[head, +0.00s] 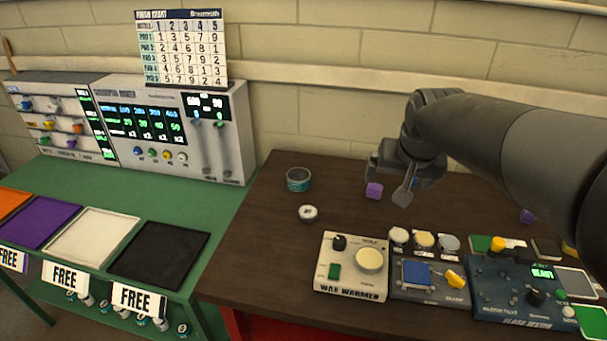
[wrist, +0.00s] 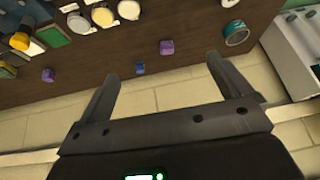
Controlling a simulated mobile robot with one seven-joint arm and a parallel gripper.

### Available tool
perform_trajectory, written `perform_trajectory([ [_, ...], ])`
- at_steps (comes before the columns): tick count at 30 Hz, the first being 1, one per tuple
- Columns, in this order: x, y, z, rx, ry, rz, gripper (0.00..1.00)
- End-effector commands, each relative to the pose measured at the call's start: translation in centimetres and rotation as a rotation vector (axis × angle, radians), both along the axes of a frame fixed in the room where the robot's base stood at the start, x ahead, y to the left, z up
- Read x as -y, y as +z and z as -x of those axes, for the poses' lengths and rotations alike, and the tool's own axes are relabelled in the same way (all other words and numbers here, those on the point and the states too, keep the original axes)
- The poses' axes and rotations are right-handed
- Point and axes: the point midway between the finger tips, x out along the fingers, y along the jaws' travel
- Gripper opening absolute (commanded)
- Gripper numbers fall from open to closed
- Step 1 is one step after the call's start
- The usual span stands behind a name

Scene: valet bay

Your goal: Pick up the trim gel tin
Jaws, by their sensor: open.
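A teal-sided round tin (head: 298,179) with a dark top stands on the brown table, left of my gripper; its label is too small to read. It also shows at the upper right of the wrist view (wrist: 236,33). A smaller pale-lidded tin (head: 308,213) stands just in front of it. I cannot tell from the labels which is the trim gel tin. My gripper (head: 390,183) is open and empty above the back of the table, apart from both tins. Its two fingers spread in the wrist view (wrist: 162,66).
A purple block (head: 374,190) and a blue block (wrist: 140,67) lie near my gripper. A wax warmer (head: 351,265), several small round tins (head: 424,241) and a blue tester (head: 525,290) line the front. A green bench (head: 215,225) adjoins at left; a brick wall stands behind.

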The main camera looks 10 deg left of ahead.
Motion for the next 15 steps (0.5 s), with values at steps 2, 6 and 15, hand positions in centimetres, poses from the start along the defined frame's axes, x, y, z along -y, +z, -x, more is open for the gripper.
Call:
perform_trajectory([
  [2, -2.0, -0.6, -2.8, -0.004, 0.013, 0.002, 0.95],
  [6, -5.8, -1.9, -7.1, -0.001, 0.030, 0.004, 0.95],
  [15, -15.5, -6.7, -14.8, 0.012, 0.076, 0.020, 0.95],
])
